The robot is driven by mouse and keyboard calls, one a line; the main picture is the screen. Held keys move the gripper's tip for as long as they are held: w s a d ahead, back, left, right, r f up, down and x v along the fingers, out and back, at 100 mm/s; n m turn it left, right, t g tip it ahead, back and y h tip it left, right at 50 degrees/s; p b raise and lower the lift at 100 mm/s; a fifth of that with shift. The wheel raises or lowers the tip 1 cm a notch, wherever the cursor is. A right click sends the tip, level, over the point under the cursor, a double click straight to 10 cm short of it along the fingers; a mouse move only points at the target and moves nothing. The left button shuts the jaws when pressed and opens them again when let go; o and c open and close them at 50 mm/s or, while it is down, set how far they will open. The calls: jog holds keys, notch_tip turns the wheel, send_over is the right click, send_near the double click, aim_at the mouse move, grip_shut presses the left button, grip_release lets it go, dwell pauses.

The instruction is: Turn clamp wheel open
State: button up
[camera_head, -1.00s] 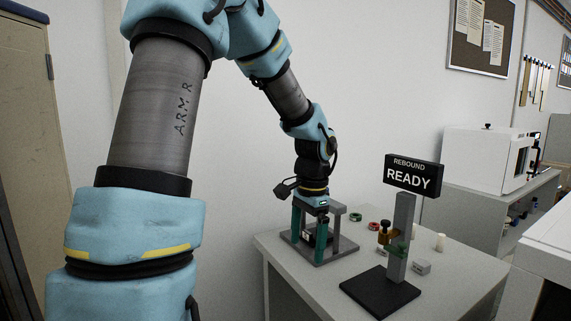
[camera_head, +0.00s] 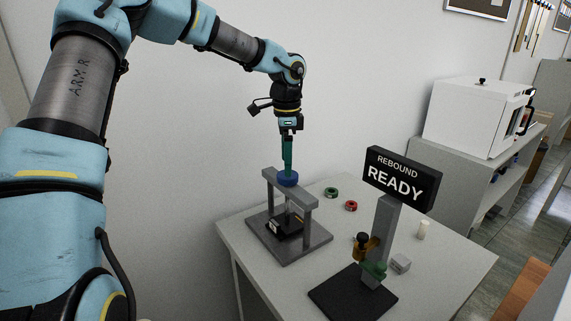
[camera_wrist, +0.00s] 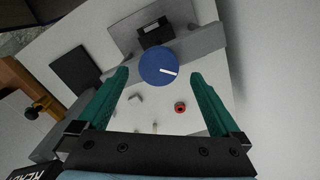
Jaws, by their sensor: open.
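The blue clamp wheel (camera_head: 288,178) sits on top of the grey press frame (camera_head: 309,205) on the table. In the wrist view the wheel (camera_wrist: 159,67) is a round blue disc with a white line mark pointing right and slightly down. My gripper (camera_head: 287,172) is above the press, pointing down, with its green fingers close over the wheel in the head view. In the wrist view my open gripper (camera_wrist: 158,76) has one finger on each side of the wheel's near edge, with gaps showing. Whether a finger touches the wheel cannot be told.
A display sign reading "REBOUND READY" (camera_head: 402,179) stands on a black base (camera_head: 352,296) at the front right of the table. Green (camera_head: 331,192) and red (camera_head: 351,206) rings, a grey block (camera_head: 400,263) and a white cylinder (camera_head: 423,229) lie nearby. A wall stands behind.

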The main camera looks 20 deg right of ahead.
jog(key=shift+s+f+p, duration=0.1)
jog(key=shift+f+p, duration=0.3)
jog(key=shift+f, duration=1.3)
jog(key=c, duration=1.3)
